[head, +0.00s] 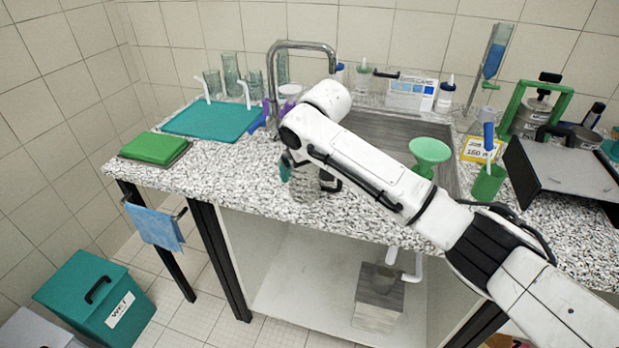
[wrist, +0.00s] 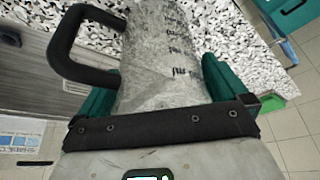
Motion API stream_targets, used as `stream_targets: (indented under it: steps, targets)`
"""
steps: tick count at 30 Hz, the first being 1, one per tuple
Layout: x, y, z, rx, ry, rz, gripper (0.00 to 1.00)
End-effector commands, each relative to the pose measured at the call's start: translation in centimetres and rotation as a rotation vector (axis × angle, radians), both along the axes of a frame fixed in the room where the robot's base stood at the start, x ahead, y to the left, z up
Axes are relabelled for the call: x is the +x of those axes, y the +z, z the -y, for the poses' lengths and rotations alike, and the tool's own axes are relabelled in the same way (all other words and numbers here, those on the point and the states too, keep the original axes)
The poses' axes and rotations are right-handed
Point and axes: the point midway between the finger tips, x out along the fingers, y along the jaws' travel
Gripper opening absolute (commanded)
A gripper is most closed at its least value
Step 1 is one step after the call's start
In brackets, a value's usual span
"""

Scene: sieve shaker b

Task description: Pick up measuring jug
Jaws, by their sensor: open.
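The measuring jug is a clear cylinder with dark printed marks and a black handle. It stands on the speckled counter near the front edge. In the head view the jug (head: 304,187) is partly hidden by my arm and gripper (head: 306,172). In the wrist view the jug (wrist: 160,50) fills the middle, its handle out to the left. My gripper (wrist: 160,66) is open, with one green finger on each side of the jug's body. I cannot tell whether the fingers touch it.
A sink (head: 390,130) lies behind my arm. A teal mat (head: 212,120) with glassware around it and a green pad (head: 154,147) are to the left. A green funnel (head: 430,152) and green cup (head: 488,184) are to the right. The counter left of the jug is clear.

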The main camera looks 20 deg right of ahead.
Motion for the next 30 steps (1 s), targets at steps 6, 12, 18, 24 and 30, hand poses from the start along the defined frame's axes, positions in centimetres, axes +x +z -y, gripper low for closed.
stream_targets:
  steps: [6, 12, 18, 24, 30]
  targets:
    - [0.06, -0.10, -0.03, 0.000, 0.001, 0.001, 1.00]
    - [0.04, -0.09, -0.03, 0.000, 0.001, 0.000, 0.83]
    - [0.04, -0.09, -0.03, 0.000, 0.001, 0.000, 0.64]
    - [0.04, -0.06, -0.03, 0.000, 0.001, 0.001, 0.56]
    - [0.07, 0.19, -0.04, 0.000, 0.001, 0.001, 0.56]
